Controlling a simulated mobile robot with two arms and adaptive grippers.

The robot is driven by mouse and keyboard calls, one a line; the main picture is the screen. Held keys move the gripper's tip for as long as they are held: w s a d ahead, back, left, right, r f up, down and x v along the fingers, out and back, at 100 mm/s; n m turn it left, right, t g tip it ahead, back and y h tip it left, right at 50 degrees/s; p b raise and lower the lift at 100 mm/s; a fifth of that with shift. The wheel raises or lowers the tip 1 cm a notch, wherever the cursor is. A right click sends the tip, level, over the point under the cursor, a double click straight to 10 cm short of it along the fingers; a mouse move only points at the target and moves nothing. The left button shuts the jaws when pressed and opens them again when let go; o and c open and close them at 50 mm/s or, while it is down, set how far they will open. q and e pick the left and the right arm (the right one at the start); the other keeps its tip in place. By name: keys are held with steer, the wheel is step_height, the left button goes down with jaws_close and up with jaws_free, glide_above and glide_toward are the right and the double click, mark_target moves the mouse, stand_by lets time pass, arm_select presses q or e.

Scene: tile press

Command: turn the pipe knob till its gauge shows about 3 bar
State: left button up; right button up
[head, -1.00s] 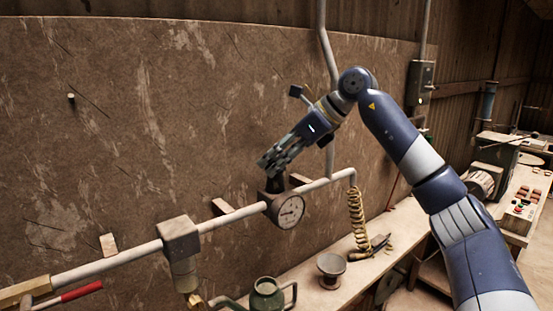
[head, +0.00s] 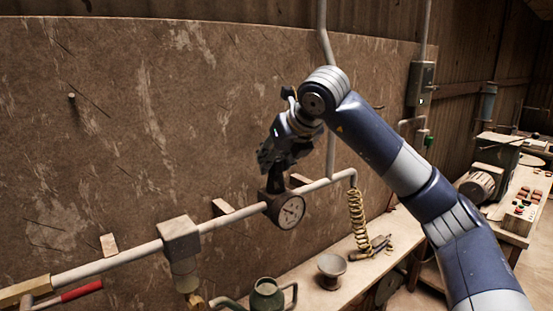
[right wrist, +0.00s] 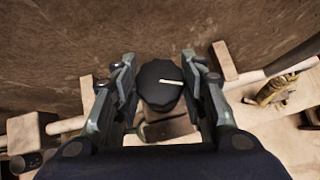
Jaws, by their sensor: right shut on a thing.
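The dark, ribbed pipe knob (right wrist: 160,88) with a pale pointer line shows between the fingers of my right gripper (right wrist: 162,82) in the right wrist view. In the head view my right gripper (head: 272,163) is shut on this knob (head: 275,182) from above, hiding its top. My left gripper is not in view.
A pale pipe (head: 240,215) runs along the brown wall panel. A red-handled lever (head: 80,291) is at lower left. A grey switch box (head: 421,83) hangs at right.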

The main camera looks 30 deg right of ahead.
steer(key=shift+m+h, duration=0.5)
steer(key=shift+m, duration=0.1)
steer(key=o, duration=1.1)
steer(key=shift+c, duration=0.2)
steer(key=v, duration=1.2)
